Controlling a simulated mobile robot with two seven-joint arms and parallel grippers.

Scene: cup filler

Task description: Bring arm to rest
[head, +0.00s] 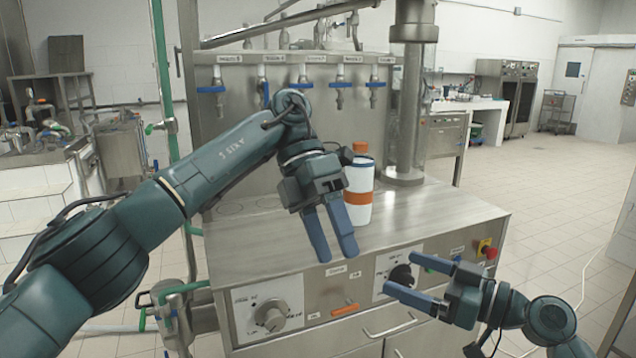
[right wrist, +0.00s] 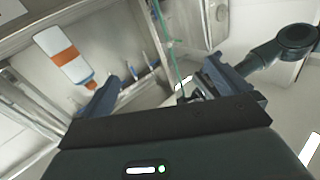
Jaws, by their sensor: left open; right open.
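My left gripper (head: 329,234) hangs over the steel counter in the head view, fingers pointing down and a little apart, with nothing between them. A white bottle with an orange cap and orange band (head: 359,190) stands upright on the counter just behind and right of it. My right gripper (head: 421,280) is in front of the machine at the lower right, fingers pointing left near the black knob, open and empty. In the right wrist view the bottle (right wrist: 63,57) shows at the upper left, beyond the open fingers.
The steel counter (head: 440,212) is clear to the right of the bottle. Several blue-handled taps (head: 338,86) line the back panel. A clear vertical cylinder (head: 408,120) stands at the back right. The front panel carries knobs (head: 271,315) and a red emergency button (head: 488,250). Open tiled floor lies right.

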